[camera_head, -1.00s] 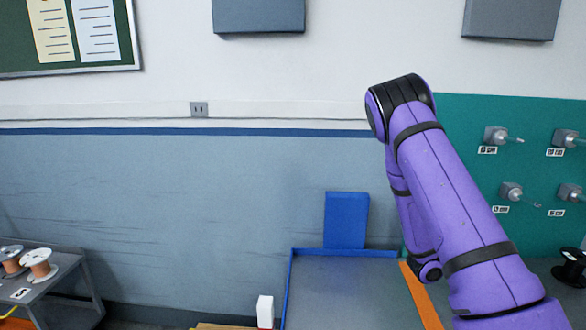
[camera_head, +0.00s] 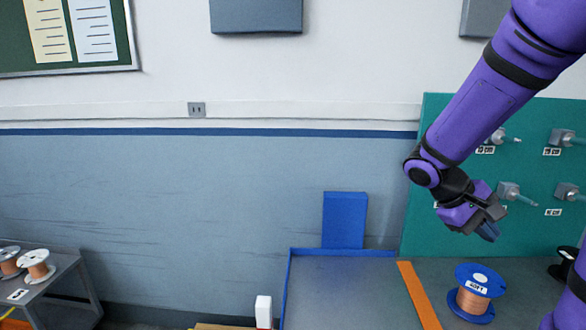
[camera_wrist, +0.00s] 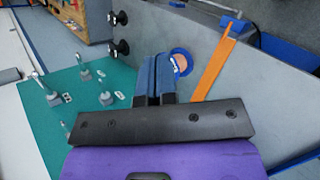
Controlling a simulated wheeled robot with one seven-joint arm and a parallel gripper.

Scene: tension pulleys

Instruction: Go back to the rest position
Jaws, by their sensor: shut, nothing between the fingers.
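My gripper (camera_head: 489,231) hangs in the air in front of the teal pulley board, above the grey table. Its blue fingers are shut together with nothing between them, as the wrist view (camera_wrist: 155,78) also shows. A blue-flanged spool of copper wire (camera_head: 480,293) stands on the table below the gripper and apart from it. In the wrist view the spool (camera_wrist: 181,62) shows just beyond the fingers, partly hidden by them.
The teal board (camera_head: 428,235) carries several grey pulleys (camera_head: 508,191) with labels. An orange strip (camera_head: 419,296) crosses the table beside a blue-edged grey area (camera_head: 345,290). A black spool (camera_head: 566,268) stands at the right. A side table (camera_head: 62,282) holds copper spools at the left.

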